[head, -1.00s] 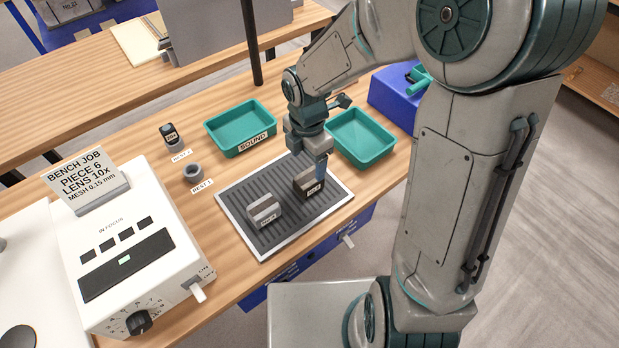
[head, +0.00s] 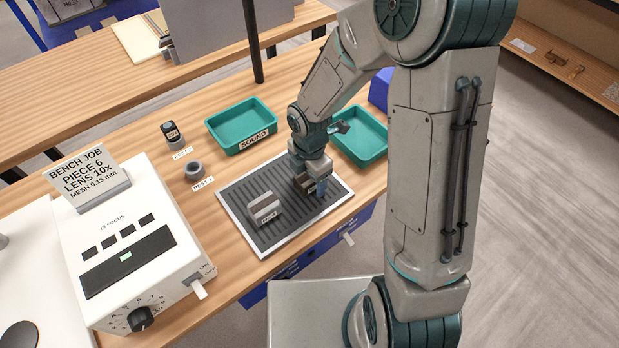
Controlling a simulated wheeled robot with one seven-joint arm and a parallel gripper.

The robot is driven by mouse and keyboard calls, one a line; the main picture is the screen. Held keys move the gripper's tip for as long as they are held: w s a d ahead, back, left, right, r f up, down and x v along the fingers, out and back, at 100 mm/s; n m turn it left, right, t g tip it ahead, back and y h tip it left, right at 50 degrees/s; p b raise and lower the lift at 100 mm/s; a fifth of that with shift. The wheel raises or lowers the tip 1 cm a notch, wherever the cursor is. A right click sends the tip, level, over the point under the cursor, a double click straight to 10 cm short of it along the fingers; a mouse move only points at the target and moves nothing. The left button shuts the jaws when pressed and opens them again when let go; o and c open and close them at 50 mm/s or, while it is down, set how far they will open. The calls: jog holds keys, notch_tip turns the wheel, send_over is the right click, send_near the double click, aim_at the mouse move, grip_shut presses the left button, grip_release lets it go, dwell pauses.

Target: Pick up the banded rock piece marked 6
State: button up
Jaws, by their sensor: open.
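Two banded rock pieces sit on the dark ribbed mat (head: 285,232). The nearer-left one is light grey with a brownish band (head: 264,207), and its small tag is too small to read for sure. The other is a darker banded piece (head: 301,181), mostly hidden by my gripper (head: 312,184), and its tag cannot be read now. My gripper is open and pointing down, low over the darker piece. One blue finger shows at that piece's right side; the other finger is hidden. I cannot tell whether the fingers touch it.
A teal tray labelled SOUND (head: 240,124) and a second teal tray (head: 361,137) stand behind the mat. A white instrument (head: 125,250) with a PIECE 6 card (head: 88,178) fills the front left.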

jog(key=c, duration=1.3)
jog(key=shift+r, duration=0.15)
